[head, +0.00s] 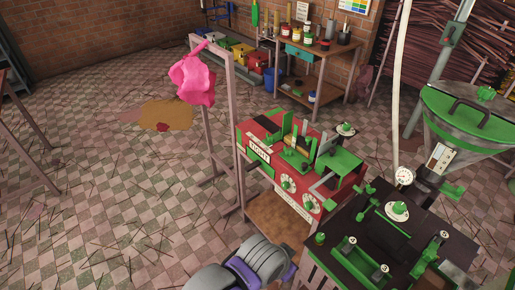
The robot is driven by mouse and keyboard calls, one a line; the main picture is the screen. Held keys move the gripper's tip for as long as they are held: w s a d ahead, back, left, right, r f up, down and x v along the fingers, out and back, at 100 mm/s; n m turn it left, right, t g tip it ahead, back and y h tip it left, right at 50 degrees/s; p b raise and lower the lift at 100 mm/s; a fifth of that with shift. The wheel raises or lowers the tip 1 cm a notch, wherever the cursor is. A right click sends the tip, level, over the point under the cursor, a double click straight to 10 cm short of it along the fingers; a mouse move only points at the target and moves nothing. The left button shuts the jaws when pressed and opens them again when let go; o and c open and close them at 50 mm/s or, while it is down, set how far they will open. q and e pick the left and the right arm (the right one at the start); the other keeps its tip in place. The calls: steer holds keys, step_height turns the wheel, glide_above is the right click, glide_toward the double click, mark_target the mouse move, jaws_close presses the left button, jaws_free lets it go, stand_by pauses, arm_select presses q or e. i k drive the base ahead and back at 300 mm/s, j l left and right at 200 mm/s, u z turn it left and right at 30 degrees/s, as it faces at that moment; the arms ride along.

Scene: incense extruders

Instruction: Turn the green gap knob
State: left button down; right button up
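A red machine (262,178) with green parts stands right of the middle on a wooden stand. Two round white dials with green knobs sit on its front: one dial knob (286,184) and a second (308,205) lower right. A further green knob on a white disc (397,208) is on the dark bench at the right. I cannot tell which is the gap knob; labels are too small. Neither gripper is visible; a grey and purple part of mine shows at the bottom.
The dark bench (368,228) with green fittings adjoins the machine at right. A green-lidded drum (470,115) and a pressure gauge (404,176) stand behind it. A post frame with a pink cloth (194,76) rises left of the machine. The tiled floor at left is open, with scattered sticks.

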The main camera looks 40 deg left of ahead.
mark_target(347, 127)
steer(key=u, duration=1.55)
steer(key=k+j+z, duration=0.3)
steer(key=k+j, duration=0.3)
